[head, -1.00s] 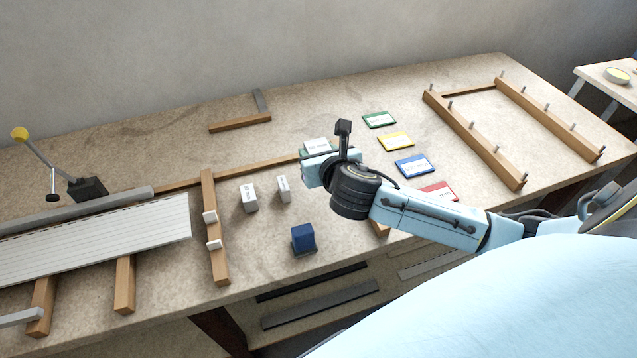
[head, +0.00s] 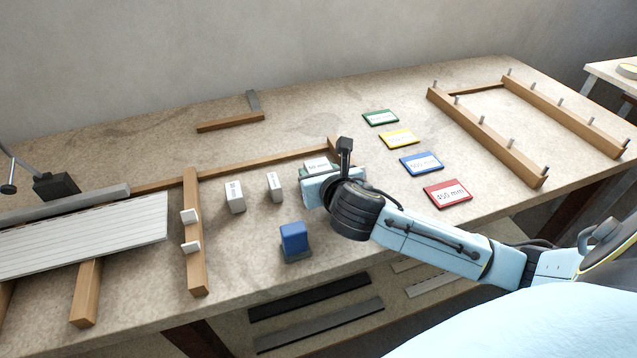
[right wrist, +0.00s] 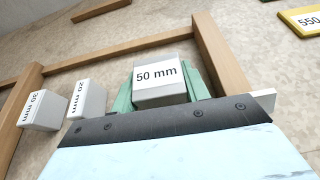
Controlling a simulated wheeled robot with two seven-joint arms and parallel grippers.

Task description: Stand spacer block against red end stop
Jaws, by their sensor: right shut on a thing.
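The white spacer block (head: 317,164) labelled 50 mm is in my right gripper (head: 322,174). In the right wrist view the block (right wrist: 161,82) sits between the two green fingers of the gripper (right wrist: 163,94), which are shut on its sides. Its label faces the camera; its underside is hidden, so I cannot tell whether it touches the table. The block is in front of the long wooden rail (head: 255,166), near its right end. I cannot make out a red end stop; the arm hides part of that area. My left gripper is not in view.
Two smaller white blocks (head: 235,197) (head: 275,187) stand left of my gripper. A blue block (head: 294,240) stands nearer the front edge. A wooden crosspiece (head: 195,265) lies farther left. A red 450 mm card (head: 447,193) and other coloured cards lie to the right.

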